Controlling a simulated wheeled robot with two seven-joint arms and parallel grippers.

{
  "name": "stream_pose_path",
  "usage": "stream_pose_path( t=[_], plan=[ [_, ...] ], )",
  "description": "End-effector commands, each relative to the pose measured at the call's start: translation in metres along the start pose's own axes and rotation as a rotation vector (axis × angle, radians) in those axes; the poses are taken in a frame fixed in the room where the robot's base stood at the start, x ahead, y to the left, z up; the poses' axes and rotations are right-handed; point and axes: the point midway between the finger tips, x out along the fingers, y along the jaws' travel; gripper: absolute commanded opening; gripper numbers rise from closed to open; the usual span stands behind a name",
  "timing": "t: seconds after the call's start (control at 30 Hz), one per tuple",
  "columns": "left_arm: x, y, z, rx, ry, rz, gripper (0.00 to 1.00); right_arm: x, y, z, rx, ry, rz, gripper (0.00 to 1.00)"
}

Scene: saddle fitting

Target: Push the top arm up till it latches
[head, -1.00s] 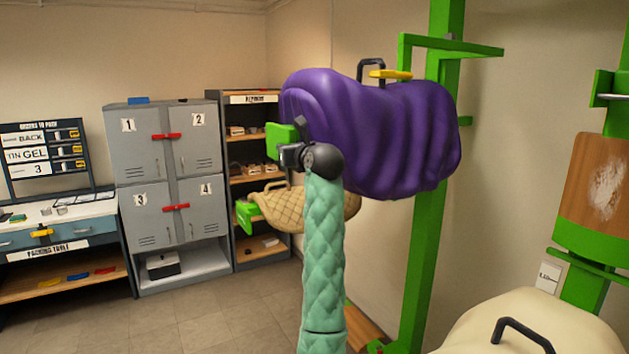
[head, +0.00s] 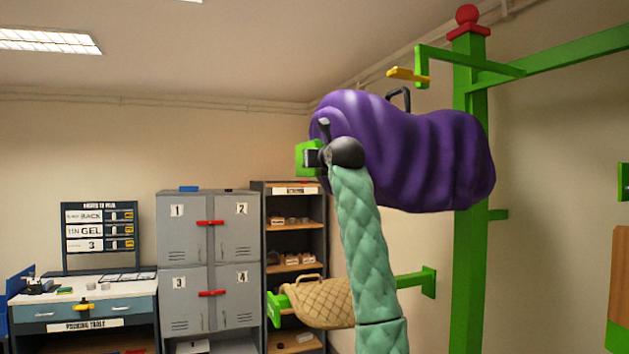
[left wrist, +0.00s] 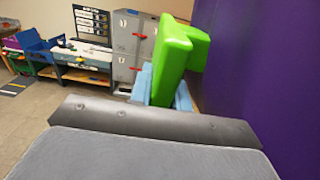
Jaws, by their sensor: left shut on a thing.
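The top arm carries a purple draped saddle (head: 410,150) with a dark handle on top. It stands beside a green post (head: 470,250) in the head view. The arm's green end block (head: 302,156) shows at the saddle's left end, and in the left wrist view as a green block (left wrist: 178,55). My left gripper (head: 313,158) is shut on this block; its pale blue fingers show in the left wrist view (left wrist: 182,97). A green hooked bracket (head: 470,60) with a yellow tab (head: 407,75) is above the saddle. Whether anything is latched cannot be told. My right gripper is out of view.
A lower green arm (head: 415,282) holds a tan quilted saddle (head: 318,303). A green beam (head: 570,52) runs right from the post near its red-balled top (head: 467,16). Grey lockers (head: 208,255), a shelf and a packing table (head: 85,303) stand behind.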

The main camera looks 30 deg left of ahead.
Motion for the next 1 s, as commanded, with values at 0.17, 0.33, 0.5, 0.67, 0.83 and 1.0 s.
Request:
stream_pose_path(
  t=[0.17,0.33,0.5,0.67,0.83,1.0],
  plan=[
    [-0.002,-0.001,0.014,-0.002,-0.006,-0.002,0.0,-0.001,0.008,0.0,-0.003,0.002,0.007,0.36],
    [-0.001,-0.001,0.017,-0.002,-0.006,-0.002,0.0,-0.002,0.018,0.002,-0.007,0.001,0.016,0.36],
    [-0.002,-0.001,0.017,-0.002,-0.007,-0.002,0.0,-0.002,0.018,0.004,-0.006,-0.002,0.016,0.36],
    [-0.002,-0.001,0.018,-0.002,-0.008,-0.002,0.33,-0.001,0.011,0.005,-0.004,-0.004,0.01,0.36],
    [-0.002,-0.001,0.018,-0.002,-0.008,-0.003,0.4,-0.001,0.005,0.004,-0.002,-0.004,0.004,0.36],
    [-0.002,-0.001,0.018,-0.002,-0.008,-0.003,0.4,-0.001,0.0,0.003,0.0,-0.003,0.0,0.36]
  ],
)
